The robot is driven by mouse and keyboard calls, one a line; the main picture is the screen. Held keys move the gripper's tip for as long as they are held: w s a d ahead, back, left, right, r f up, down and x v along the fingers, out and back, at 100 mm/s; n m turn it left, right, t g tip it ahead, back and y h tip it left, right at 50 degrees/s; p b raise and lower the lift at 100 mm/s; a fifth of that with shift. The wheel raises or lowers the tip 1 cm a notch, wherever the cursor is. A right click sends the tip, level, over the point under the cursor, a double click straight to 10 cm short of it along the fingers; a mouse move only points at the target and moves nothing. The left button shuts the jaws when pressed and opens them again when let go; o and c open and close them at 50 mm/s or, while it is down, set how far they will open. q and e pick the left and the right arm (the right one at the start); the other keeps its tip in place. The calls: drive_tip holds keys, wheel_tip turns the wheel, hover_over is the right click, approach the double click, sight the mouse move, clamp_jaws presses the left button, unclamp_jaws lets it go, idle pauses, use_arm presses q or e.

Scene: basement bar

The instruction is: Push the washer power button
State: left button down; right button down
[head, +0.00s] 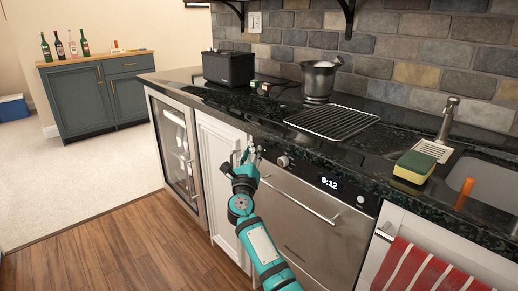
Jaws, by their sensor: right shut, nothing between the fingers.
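The washer (300,222) is a steel-fronted appliance under the dark counter. Its black control panel has a round knob (283,161) at the left, a lit display (329,183) reading 0:12, and a small round button (360,199) at the right end. I cannot tell from markings which control is the power button. My right gripper (249,153) is shut and empty, in front of the washer's upper left corner, left of the knob and apart from the round button. My left gripper is not in view.
The washer's bar handle (301,202) sticks out below the panel. The counter above holds a metal ice bucket (319,80), a wire rack (332,122) and a sponge (413,167). A striped towel (425,268) hangs at the right. Wooden floor (120,245) is clear at left.

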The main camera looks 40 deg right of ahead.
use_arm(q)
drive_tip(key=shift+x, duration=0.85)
use_arm(e)
drive_tip(key=a, duration=0.6)
drive_tip(key=shift+s, duration=0.25)
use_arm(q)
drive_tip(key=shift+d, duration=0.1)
